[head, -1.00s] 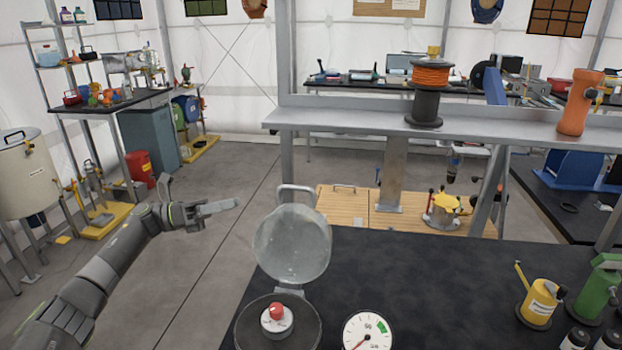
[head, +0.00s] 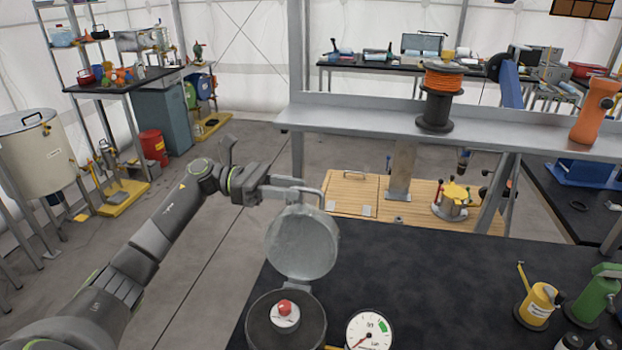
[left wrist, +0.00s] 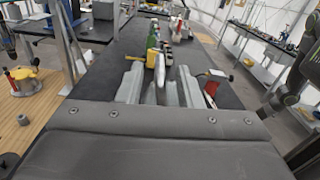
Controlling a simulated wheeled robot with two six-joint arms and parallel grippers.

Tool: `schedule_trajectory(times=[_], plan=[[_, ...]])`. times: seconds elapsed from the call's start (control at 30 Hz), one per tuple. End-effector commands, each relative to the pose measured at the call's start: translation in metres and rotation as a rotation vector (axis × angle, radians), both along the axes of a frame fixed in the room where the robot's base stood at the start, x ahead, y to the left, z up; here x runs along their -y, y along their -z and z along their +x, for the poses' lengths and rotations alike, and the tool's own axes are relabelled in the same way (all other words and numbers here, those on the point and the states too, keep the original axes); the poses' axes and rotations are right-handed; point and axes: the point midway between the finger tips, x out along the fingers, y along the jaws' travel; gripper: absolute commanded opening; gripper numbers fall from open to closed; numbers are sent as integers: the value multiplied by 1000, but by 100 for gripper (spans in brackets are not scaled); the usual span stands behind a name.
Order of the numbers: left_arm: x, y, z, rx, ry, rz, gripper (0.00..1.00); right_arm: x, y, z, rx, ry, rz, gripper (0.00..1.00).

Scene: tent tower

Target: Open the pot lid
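The round grey metal pot lid (head: 302,245) stands raised, nearly upright, at the back edge of the dark pot (head: 257,333) on the black table. Its bar handle (head: 318,193) sticks up at the top. A white round piece with a red knob (head: 285,309) shows in the pot's opening. My left gripper (head: 295,187) is at the lid handle and overlaps it; I cannot tell whether it touches. In the left wrist view its two fingers (left wrist: 160,90) look apart, with a pale edge-on shape between them. My right gripper is out of view.
A white dial gauge (head: 369,331) is right of the pot. A yellow can (head: 538,304) and a green bottle-like tool (head: 598,292) stand at the right. The table's middle is clear.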

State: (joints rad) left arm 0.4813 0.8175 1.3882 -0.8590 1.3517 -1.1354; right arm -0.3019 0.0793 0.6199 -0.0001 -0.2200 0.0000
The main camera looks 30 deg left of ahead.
Motion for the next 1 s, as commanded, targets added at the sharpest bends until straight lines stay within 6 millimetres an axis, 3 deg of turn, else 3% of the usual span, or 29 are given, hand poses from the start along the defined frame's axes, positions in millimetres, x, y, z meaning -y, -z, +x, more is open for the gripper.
schedule_trajectory(times=[0.1,0.3,0.67,0.93,1.0], plan=[[22,-4,5,0,3,-4,33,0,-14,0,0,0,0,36],[41,-2,11,-1,0,-2,33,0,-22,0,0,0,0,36],[46,0,12,-1,-1,0,33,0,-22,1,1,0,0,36],[45,0,12,-1,-1,0,0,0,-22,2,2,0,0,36],[45,0,12,-1,-1,-1,0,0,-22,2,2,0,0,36]])
